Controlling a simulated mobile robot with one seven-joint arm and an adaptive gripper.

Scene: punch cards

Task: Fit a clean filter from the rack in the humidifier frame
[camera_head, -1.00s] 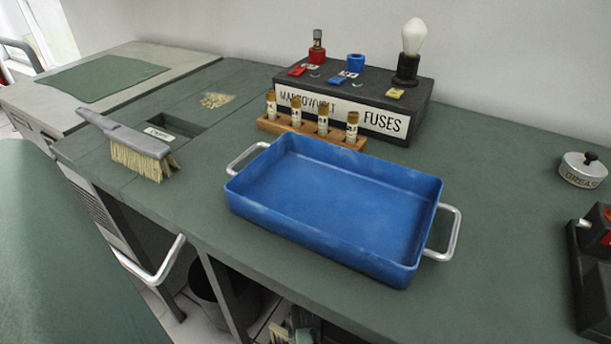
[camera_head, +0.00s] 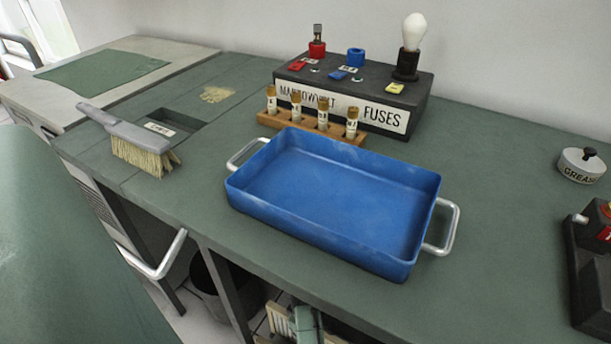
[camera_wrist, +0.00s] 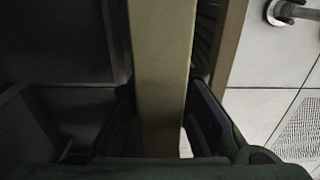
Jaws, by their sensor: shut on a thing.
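My gripper (camera_wrist: 163,115) shows only in the wrist view, its two dark fingers low in the picture. It is shut on a long, flat beige piece (camera_wrist: 163,60) that runs up the middle between the fingers. This may be the edge of a filter; its faces are hidden. In the head view, pale slatted pieces (camera_head: 278,320) show partly under the bench at the bottom edge, and I cannot tell whether they are filters in the rack. I cannot make out the humidifier frame for certain.
On the green bench (camera_head: 500,250) stand a blue tray (camera_head: 330,190), a fuse box (camera_head: 350,100), a vial rack (camera_head: 312,128), a brush (camera_head: 140,140) and a grease tin (camera_head: 582,165). A dark bin (camera_head: 212,285) stands below. Tiled floor (camera_wrist: 262,110) shows at right in the wrist view.

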